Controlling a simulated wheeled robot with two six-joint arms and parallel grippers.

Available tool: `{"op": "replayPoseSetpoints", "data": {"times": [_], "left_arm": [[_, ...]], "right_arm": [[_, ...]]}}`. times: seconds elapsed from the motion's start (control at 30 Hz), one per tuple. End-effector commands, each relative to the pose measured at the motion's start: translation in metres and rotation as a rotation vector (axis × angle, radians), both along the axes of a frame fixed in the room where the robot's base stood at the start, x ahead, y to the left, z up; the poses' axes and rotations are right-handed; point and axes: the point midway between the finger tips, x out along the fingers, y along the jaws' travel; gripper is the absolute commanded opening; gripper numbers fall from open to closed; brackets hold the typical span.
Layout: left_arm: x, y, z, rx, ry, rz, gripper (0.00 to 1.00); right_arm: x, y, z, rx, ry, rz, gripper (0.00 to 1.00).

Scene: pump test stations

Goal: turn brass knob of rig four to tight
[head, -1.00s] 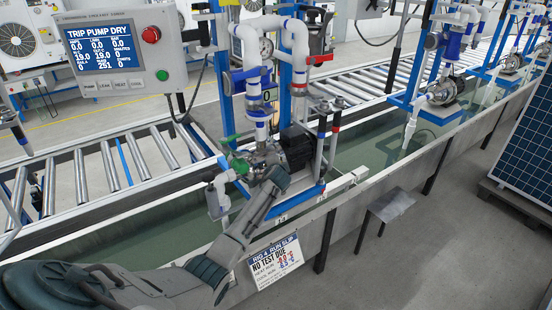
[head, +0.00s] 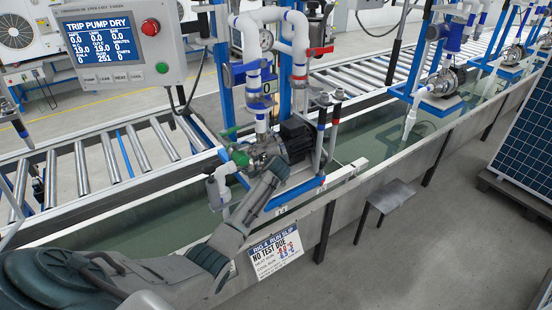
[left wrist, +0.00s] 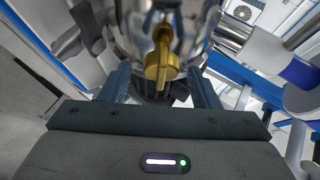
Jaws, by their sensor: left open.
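The brass knob (left wrist: 161,66) sits low on the round metal pump body (left wrist: 168,28) in the left wrist view, its narrow grip pointing down. My left gripper (left wrist: 161,90) is open, with one dark finger on each side of the knob. Whether the fingers touch it cannot be told. In the head view my left gripper (head: 268,180) is at the front of the pump (head: 257,152) on the near rig, and hides the knob. A slip reading "Rig 4 run slip, no test due" (head: 275,254) hangs on the trough below. My right gripper is not in view.
A control panel (head: 119,48) reads "Trip pump dry". White pipes (head: 254,75), a green-handled valve (head: 229,132) and blue uprights crowd the pump. The water trough (head: 354,139) runs below, with a roller conveyor (head: 92,157) behind. More rigs (head: 441,88) stand farther right.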

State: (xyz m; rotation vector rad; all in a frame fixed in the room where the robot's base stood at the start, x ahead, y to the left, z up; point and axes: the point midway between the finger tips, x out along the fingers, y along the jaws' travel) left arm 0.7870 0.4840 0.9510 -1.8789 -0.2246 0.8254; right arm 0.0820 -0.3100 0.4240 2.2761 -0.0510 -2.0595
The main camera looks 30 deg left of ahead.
Motion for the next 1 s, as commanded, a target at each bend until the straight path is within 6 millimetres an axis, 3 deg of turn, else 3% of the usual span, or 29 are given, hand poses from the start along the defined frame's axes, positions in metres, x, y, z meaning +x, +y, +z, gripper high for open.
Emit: {"op": "replayPoseSetpoints", "data": {"times": [0.23,0.7,1.0], "left_arm": [[-0.009,-0.006,0.005,0.001,-0.002,0.000,0.56],[-0.063,-0.043,0.035,-0.001,-0.001,-0.001,0.56],[-0.080,-0.054,0.046,-0.001,0.001,0.000,0.56]], "right_arm": [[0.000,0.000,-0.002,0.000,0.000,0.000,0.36],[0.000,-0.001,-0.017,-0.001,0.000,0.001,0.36],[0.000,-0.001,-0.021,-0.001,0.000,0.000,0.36]]}}
